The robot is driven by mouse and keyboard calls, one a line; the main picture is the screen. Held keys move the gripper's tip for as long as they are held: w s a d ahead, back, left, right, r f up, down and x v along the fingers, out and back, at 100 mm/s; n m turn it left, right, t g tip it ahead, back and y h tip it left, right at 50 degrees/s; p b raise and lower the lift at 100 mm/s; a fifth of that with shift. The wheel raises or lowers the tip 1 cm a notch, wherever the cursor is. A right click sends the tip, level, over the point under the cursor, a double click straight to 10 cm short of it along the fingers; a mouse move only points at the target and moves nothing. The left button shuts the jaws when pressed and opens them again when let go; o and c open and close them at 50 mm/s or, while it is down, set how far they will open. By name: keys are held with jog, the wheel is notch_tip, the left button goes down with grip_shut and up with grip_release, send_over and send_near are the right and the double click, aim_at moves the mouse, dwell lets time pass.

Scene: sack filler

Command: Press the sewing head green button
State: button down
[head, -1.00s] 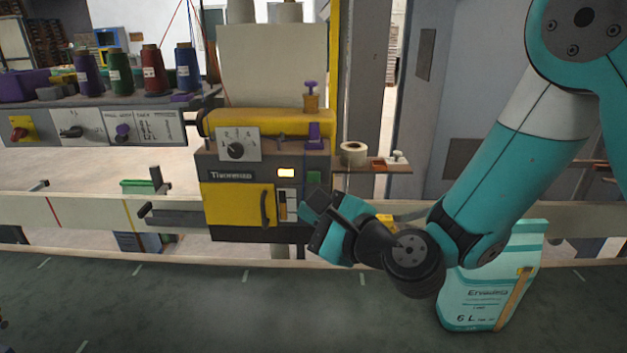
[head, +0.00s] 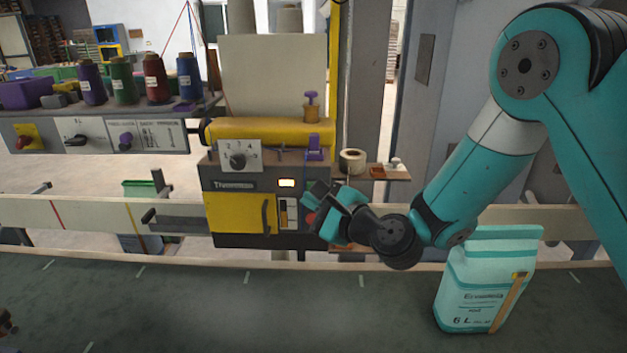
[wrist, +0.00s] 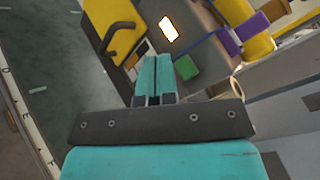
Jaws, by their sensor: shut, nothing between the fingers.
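The sewing head (head: 237,196) is a grey and yellow machine with a lit display (head: 287,183) on its front. Its green button shows in the wrist view (wrist: 186,67), just right of my fingertips; in the head view my gripper hides it. A red button (head: 310,217) shows beside my gripper in the head view. My gripper (head: 318,198) is in front of the panel's right side. In the wrist view its two teal fingers (wrist: 153,62) are together and empty, pointing at the panel. I cannot tell whether they touch it.
A yellow door with a black handle (head: 267,214) is left of the buttons. A purple part (head: 314,147) sits above. A shelf with a tape roll (head: 352,160) juts out at right. A teal and white sack (head: 487,285) stands on the dark belt (head: 200,305).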

jog(key=shift+w, duration=0.85)
jog(key=shift+w+p, duration=0.1)
jog(key=shift+p, duration=0.3)
dwell(1.1)
jog(key=shift+w+d, duration=0.1)
jog(key=shift+w, duration=0.25)
jog(key=shift+w+p, duration=0.45)
dwell(0.6)
jog(key=shift+s, duration=0.15)
jog(key=shift+s+b, duration=0.45)
jog(key=shift+s, duration=0.3)
